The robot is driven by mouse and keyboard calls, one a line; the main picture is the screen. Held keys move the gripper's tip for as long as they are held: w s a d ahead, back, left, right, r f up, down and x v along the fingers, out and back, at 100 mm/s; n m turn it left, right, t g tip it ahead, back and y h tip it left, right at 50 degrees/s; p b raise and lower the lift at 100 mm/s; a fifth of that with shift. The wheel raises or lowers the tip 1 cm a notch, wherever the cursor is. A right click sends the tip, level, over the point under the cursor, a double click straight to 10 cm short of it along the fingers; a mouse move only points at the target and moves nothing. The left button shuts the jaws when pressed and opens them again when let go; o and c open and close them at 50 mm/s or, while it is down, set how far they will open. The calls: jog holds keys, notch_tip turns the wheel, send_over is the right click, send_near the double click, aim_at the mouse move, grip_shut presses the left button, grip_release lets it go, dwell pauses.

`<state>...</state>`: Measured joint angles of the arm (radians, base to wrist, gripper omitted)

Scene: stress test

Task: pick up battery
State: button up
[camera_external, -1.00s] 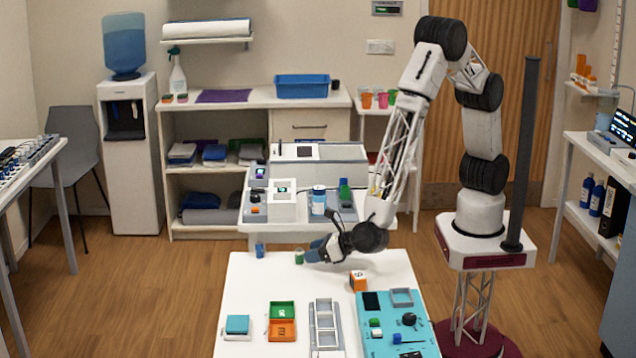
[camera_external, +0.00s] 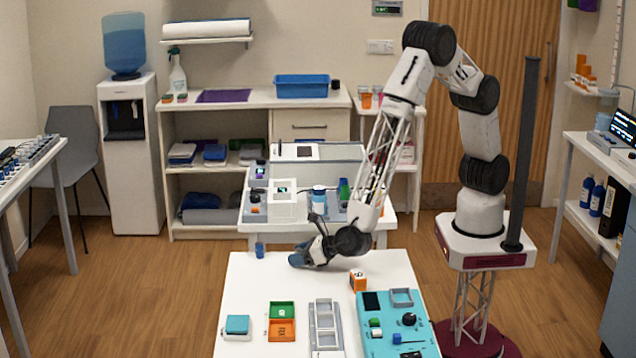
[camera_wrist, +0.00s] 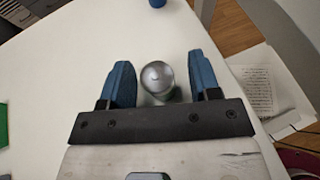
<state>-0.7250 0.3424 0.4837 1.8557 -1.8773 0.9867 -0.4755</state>
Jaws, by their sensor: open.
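The battery (camera_wrist: 157,78) shows in the wrist view as an upright cylinder with a round silver top. It stands on the white table (camera_wrist: 60,70) between the two blue fingers of my gripper (camera_wrist: 160,66). The fingers are spread, with a clear gap on each side of the battery. In the external view my gripper (camera_external: 298,259) is low over the back edge of the table and hides the spot where a small green cylinder stood.
A small blue object (camera_external: 259,251) stands left of my gripper. Green and orange trays (camera_external: 282,330), a grey rack (camera_external: 325,325) and a teal panel (camera_external: 398,325) lie nearer the front.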

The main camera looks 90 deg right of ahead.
aim_at(299, 249)
jog(key=c, duration=1)
jog(key=shift+r, duration=5)
